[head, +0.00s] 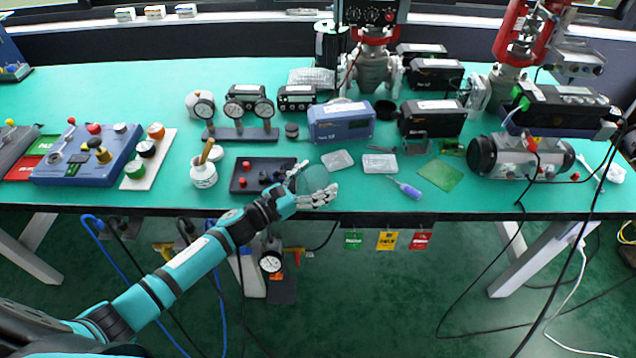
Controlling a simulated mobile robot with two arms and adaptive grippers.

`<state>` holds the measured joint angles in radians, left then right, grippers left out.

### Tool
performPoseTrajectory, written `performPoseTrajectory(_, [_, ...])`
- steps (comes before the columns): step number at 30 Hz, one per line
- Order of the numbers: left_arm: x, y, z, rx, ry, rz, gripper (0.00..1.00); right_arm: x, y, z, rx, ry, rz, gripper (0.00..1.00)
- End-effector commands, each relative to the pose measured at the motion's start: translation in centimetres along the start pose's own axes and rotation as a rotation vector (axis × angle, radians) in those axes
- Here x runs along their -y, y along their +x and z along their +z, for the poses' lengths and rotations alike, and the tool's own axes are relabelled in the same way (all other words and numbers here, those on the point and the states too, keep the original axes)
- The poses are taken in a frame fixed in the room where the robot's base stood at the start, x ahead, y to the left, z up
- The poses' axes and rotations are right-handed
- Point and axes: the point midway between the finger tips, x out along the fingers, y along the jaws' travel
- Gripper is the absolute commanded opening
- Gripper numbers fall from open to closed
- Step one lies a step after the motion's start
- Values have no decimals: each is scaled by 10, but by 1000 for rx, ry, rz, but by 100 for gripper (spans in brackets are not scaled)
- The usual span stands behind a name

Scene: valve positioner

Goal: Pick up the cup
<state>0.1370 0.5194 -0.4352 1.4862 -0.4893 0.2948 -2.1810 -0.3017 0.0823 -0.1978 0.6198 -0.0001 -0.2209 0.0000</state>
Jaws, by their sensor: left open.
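My left gripper (311,187) reaches over the front edge of the bench. A small dark round container (385,109) stands farther back. My right gripper is not in view.
A black tray (240,184) with red knobs lies just left of the gripper. A gauge stand (240,133) and blue instrument box (341,122) are behind.

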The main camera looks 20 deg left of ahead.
Motion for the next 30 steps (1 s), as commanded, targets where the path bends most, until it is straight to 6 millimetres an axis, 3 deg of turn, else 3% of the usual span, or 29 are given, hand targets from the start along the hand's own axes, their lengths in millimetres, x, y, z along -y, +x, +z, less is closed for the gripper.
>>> performPoseTrajectory(3, [0,0,0,0,0,0,80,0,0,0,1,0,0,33])
performPoseTrajectory(15, [0,-1,0,0,0,0,28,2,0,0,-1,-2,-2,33])
performPoseTrajectory(24, [0,-1,2,0,1,0,27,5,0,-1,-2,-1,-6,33])
performPoseTrajectory(30, [-1,-1,16,2,3,-2,27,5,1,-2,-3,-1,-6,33])
